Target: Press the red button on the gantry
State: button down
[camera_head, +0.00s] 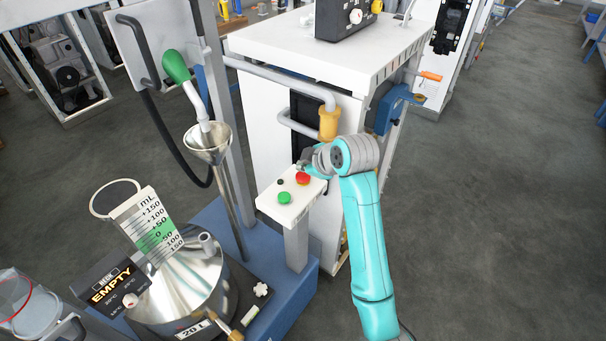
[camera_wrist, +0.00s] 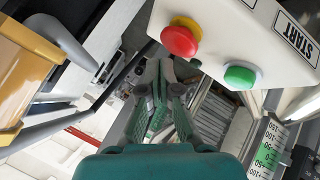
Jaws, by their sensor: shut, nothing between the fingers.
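The red button (camera_head: 302,179) is a domed cap at the right end of a white control box (camera_head: 292,205) on a post. In the wrist view the red button (camera_wrist: 179,40) has a yellow collar and lies just above and right of my fingertips. My gripper (camera_head: 308,164) is beside the box, just behind the button. The wrist view shows my gripper (camera_wrist: 160,68) shut and empty. I cannot tell whether the fingertips touch the box; no contact with the button is clear. A green button (camera_head: 285,198) is on the same box.
A white cabinet (camera_head: 265,125) with an orange-capped pipe (camera_head: 329,124) stands behind the box. A funnel (camera_head: 207,140) and green-handled nozzle (camera_head: 176,66) are to the left. A steel measuring can (camera_head: 185,290) sits on the blue base (camera_head: 278,310). Open floor lies right of my arm.

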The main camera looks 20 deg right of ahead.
aim_at(305, 176)
jog(key=shift+r, duration=0.1)
jog(key=shift+r, duration=2.5)
jog(key=shift+s, duration=0.1)
